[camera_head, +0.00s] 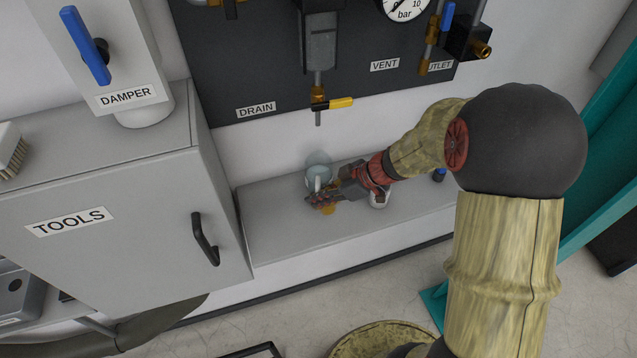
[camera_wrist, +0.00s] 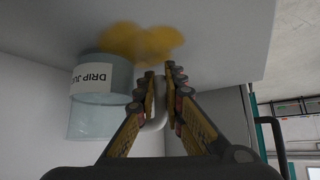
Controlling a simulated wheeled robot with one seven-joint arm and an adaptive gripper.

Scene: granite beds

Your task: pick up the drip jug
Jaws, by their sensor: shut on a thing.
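The drip jug (camera_head: 317,172) is a clear, pale blue vessel. In the head view it is above the grey shelf under the drain valve, and I cannot tell whether its base touches the shelf. In the wrist view the jug (camera_wrist: 98,90) is at the left with a white label reading "DRIP JU", the rest cut off. Its pale handle (camera_wrist: 155,112) lies between my fingers. My gripper (camera_head: 318,198) is shut on that handle, and its fingers (camera_wrist: 161,85) show on both sides of it.
A grey shelf (camera_head: 280,230) runs along the wall. A yellow-handled drain valve (camera_head: 338,103) hangs above the jug. The grey TOOLS cabinet (camera_head: 110,235) stands close at the left. Yellow-orange patches (camera_wrist: 145,42) show beside the jug.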

